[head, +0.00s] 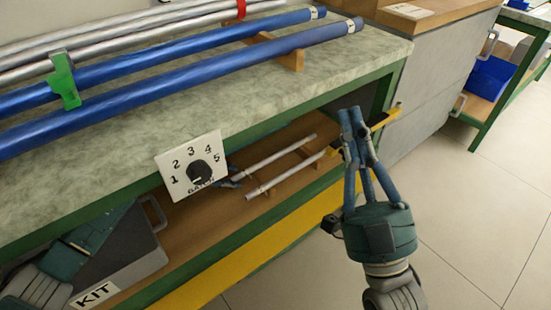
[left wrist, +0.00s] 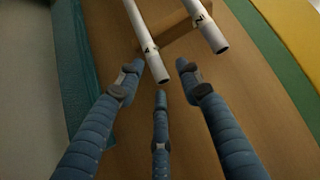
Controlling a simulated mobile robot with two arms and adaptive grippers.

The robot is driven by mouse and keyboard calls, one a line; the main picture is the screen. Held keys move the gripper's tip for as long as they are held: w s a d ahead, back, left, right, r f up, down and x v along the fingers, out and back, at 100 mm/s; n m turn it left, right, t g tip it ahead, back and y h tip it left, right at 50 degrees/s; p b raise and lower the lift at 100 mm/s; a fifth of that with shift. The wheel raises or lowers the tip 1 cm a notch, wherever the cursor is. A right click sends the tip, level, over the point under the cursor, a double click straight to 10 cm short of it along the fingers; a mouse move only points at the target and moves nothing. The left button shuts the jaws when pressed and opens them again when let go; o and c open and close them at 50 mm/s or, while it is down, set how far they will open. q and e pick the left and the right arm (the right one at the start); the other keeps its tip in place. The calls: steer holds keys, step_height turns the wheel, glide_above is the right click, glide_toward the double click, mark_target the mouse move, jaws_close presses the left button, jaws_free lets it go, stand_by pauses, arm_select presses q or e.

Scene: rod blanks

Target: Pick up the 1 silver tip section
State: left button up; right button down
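Two thin silver rod sections lie on the lower brown shelf in the head view, a back one (head: 275,157) and a front one (head: 287,175). I cannot tell which is the tip section. In the left wrist view, the back rod (left wrist: 147,40) has its near end between my left gripper's (left wrist: 158,78) spread fingers, and the front rod (left wrist: 207,24) ends to their right. My left gripper is open and holds nothing; in the head view the dial plate mostly hides it. My right gripper (head: 352,115) is outside the bench front, its fingers drawn together, empty.
A wooden support (left wrist: 178,27) carries the rods. The dial plate (head: 192,167) hangs from the bench edge. Blue rods (head: 200,85) and silver rods lie on the bench top (head: 105,160). A grey KIT box (head: 120,260) stands left on the shelf. Floor at right is clear.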

arm_select(q)
jaws_close()
stand_by(0.5)
